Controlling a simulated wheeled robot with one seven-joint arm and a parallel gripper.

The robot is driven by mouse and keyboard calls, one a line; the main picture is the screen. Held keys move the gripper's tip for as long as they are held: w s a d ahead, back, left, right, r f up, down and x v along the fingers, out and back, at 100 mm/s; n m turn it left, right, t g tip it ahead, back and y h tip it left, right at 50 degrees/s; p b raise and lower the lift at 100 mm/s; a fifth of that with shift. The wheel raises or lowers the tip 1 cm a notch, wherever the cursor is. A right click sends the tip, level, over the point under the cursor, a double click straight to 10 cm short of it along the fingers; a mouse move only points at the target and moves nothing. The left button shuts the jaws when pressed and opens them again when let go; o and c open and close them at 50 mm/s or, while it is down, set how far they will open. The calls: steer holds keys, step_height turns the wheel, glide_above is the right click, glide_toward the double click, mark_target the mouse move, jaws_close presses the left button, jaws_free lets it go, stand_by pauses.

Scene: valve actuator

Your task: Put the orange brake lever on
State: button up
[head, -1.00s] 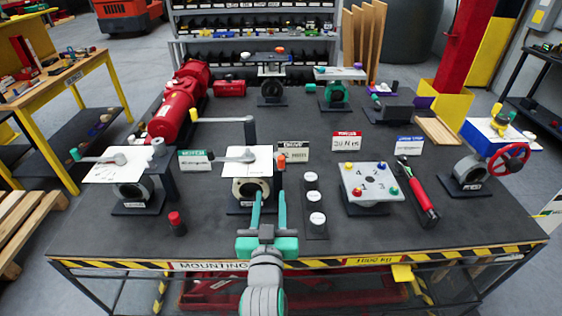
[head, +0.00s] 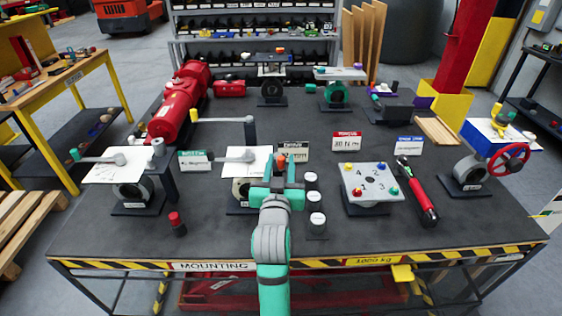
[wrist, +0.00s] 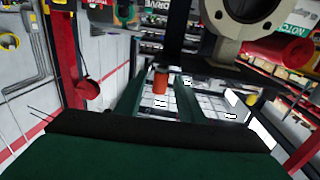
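The orange brake lever shows its orange knob (head: 281,161) beside the right edge of the white plate on the middle valve (head: 240,190). In the wrist view the orange knob (wrist: 160,82) is at the end of a dark upright post, and the picture looks upside down. My gripper (head: 279,170) is in front of the lever, partly hiding the post and valve. In the wrist view my gripper (wrist: 157,88) is open, its two fingers apart with the knob showing between them. No contact is visible; I cannot tell how deep the knob sits between the fingers.
White-topped round pieces (head: 316,219) stand just right of my gripper. A numbered plate (head: 371,182) with coloured knobs is further right. Another valve with a lever (head: 119,160) and a red-topped post (head: 176,222) stand left. The front of the table is clear.

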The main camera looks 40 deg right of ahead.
steer(key=shift+w+d, duration=0.3)
steer(key=shift+w, duration=0.05)
jaws_close()
steer(key=shift+a, duration=0.1)
steer(key=shift+w+a+m+g+h, duration=0.15)
steer(key=shift+a+m+g+h, duration=0.05)
steer(key=shift+m+g+h, duration=0.3)
steer(key=shift+w+a+m+g+h, duration=0.1)
steer(key=shift+a+m+g+h, duration=0.05)
steer(key=shift+m+g+h, duration=0.3)
jaws_free()
